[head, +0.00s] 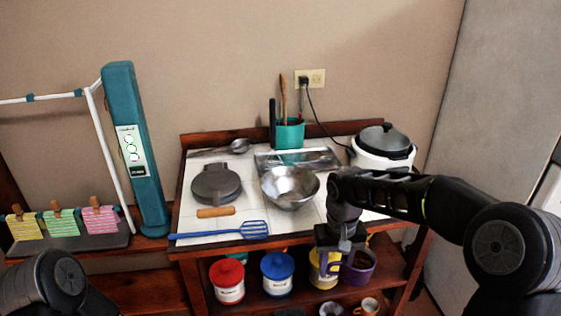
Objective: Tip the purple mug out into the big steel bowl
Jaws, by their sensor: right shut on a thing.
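The purple mug (359,268) is at the lower right of the head view, in front of the counter's front edge, with dark brown contents showing at its open top. It looks roughly upright. My right gripper (342,252) is shut on the mug at its left side; the fingertips are partly hidden by the gripper body. The big steel bowl (290,187) stands on the white tiled top, beyond and to the left of the gripper. It looks empty. My left arm shows at the lower left, but its gripper is out of the frame.
A black waffle-iron-like pan (216,183), a blue slotted spatula (240,231), a teal utensil holder (289,134) and a white cooker (383,150) stand around the bowl. Red (227,280), blue (277,272) and yellow (324,268) canisters sit on the lower shelf.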

